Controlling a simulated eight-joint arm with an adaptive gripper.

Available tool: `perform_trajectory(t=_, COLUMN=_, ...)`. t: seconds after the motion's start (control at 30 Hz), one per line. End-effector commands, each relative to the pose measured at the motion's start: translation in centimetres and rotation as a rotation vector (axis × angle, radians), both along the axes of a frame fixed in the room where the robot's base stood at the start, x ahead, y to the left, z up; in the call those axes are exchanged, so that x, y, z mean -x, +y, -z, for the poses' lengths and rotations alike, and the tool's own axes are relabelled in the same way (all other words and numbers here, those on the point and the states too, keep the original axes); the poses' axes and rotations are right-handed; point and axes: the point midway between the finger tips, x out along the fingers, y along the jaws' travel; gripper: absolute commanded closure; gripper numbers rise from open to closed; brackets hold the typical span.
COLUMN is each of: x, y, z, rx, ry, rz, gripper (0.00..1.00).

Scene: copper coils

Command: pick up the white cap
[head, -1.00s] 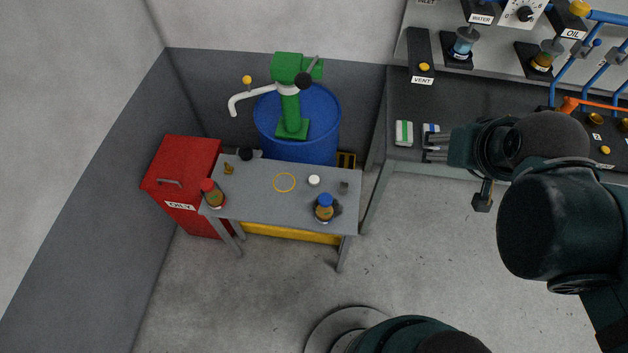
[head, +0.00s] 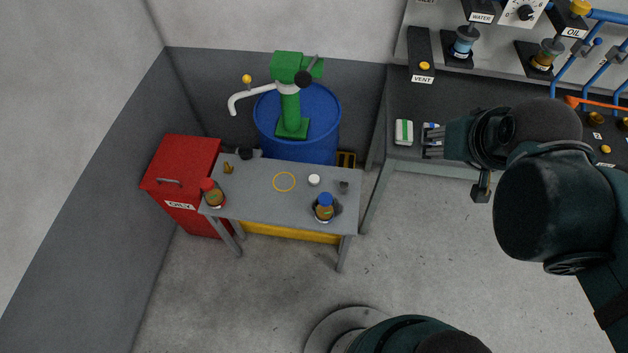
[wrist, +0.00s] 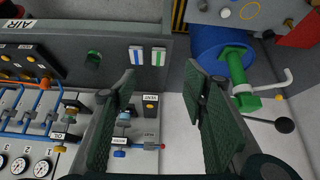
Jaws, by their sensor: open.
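The white cap (head: 314,180) sits on the small grey table (head: 262,205), right of a yellow ring. In the wrist view the cap (wrist: 225,13) is small near the top edge, beside the ring. My gripper (head: 431,146) is at the right, over the front of the dark bench, well away from the cap. In the wrist view my gripper (wrist: 160,85) has its two fingers spread apart with nothing between them.
The small table also holds a blue-capped bottle (head: 324,208), a red-capped bottle (head: 213,194) and the yellow ring (head: 284,182). A blue barrel with a green pump (head: 290,105) stands behind it. The dark bench (head: 390,120) is at the right. Floor in front is clear.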

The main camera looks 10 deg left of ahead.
Motion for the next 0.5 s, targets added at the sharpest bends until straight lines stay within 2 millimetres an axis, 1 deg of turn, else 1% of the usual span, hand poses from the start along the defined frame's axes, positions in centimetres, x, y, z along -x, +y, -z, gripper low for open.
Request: perform_trajectory(t=0.5, x=-5.1, y=3.5, z=2.5, rx=0.085, ry=0.085, rz=-0.201, gripper=0.56)
